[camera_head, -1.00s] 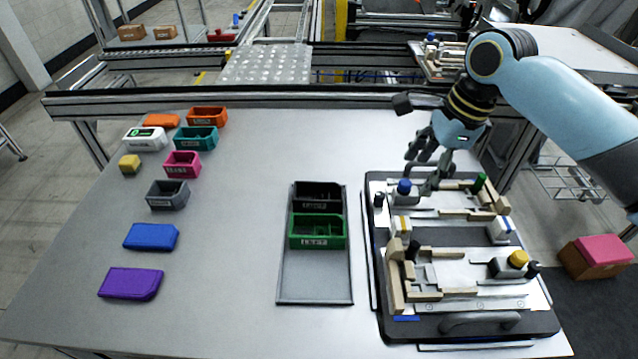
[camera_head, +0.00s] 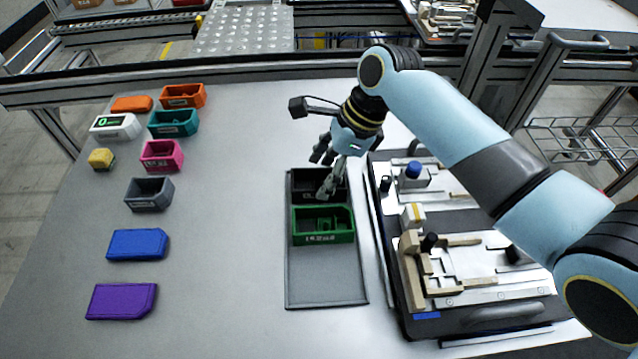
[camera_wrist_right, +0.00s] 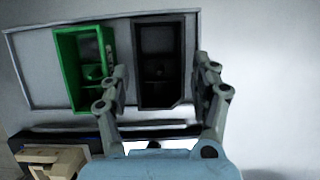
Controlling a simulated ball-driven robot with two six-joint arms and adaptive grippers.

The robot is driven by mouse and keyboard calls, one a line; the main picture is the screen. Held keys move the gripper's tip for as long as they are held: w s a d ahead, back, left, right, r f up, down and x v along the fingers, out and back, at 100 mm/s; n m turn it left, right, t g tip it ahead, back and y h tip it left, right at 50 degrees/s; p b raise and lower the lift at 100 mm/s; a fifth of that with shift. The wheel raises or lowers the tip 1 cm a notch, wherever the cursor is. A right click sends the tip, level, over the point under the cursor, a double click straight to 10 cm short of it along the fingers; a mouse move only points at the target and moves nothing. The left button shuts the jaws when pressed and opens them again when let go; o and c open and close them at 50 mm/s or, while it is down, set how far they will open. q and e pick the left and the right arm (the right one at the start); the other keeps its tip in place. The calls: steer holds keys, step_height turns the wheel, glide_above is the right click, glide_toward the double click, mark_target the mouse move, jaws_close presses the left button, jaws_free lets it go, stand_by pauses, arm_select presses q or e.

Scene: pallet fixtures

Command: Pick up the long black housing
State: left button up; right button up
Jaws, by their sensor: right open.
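The long black housing (camera_head: 303,187) sits at the far end of a grey tray (camera_head: 326,285), right behind the green housing (camera_head: 322,236). My right gripper (camera_head: 324,172) is over the black housing, and its fingers hide part of it. In the right wrist view, the black housing (camera_wrist_right: 158,60) shows between the two spread fingers of the right gripper (camera_wrist_right: 162,78), with the green housing (camera_wrist_right: 72,70) beside it on the left. The fingers look apart from the black housing's sides; how high they are above it is hard to tell. My left gripper is in no view.
A dark fixture pallet (camera_head: 410,300) with blocks and knobs stands close to the tray's right side. Small coloured bins and blocks, such as a pink bin (camera_head: 161,156) and a purple block (camera_head: 121,302), lie on the left. The table between them and the tray is clear.

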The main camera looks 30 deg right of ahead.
mark_target(319, 185)
steer(key=shift+x, duration=1.2)
steer(key=shift+a+f, duration=0.1)
steer(key=shift+c, duration=2.1)
steer(key=c, duration=0.6)
